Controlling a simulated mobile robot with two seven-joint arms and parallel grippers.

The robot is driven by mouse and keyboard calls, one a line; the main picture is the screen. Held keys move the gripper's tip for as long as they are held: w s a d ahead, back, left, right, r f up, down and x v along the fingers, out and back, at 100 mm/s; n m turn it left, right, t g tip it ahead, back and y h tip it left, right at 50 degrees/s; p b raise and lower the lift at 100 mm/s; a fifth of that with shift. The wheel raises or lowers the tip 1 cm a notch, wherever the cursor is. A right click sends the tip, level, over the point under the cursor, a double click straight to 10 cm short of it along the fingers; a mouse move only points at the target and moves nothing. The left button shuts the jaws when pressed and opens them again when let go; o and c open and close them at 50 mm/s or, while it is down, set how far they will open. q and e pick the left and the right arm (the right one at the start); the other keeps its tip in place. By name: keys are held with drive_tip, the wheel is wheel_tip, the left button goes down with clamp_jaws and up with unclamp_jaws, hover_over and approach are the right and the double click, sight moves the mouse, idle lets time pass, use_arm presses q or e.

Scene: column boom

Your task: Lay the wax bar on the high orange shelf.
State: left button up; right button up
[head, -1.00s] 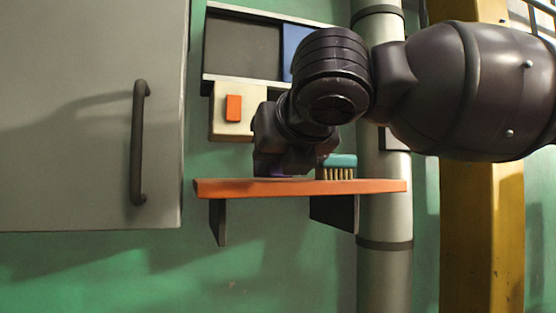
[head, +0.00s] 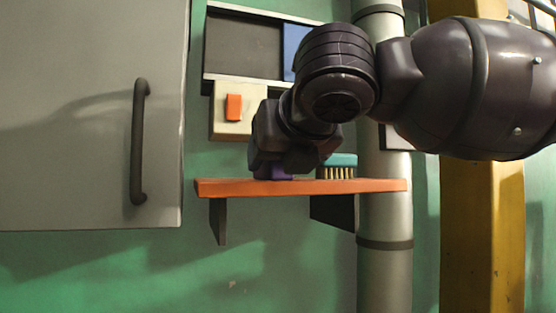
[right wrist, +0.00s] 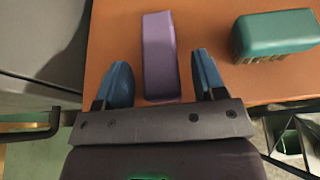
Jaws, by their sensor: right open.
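The wax bar (right wrist: 160,55) is a purple block lying on the orange shelf (right wrist: 110,40) in the right wrist view. In the head view the wax bar (head: 272,172) shows only partly, below my right gripper. The orange shelf (head: 300,187) is fixed to the green wall on dark brackets. My right gripper (right wrist: 162,75) is open, with one blue-padded finger on each side of the bar's near end and a gap to each. In the head view my right gripper (head: 275,165) is at the shelf, its fingers mostly hidden. My left gripper is not in view.
A teal brush (head: 340,166) with pale bristles stands on the shelf, right of the bar; it also shows in the right wrist view (right wrist: 275,35). A grey cabinet door (head: 85,120) with a dark handle is at the left. A vertical pipe (head: 385,220) runs behind the shelf's right end.

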drive_tip(key=b+v, duration=0.1)
drive_tip(key=v, duration=1)
drive_tip(key=shift+s, duration=0.25)
drive_tip(key=shift+r, duration=0.1)
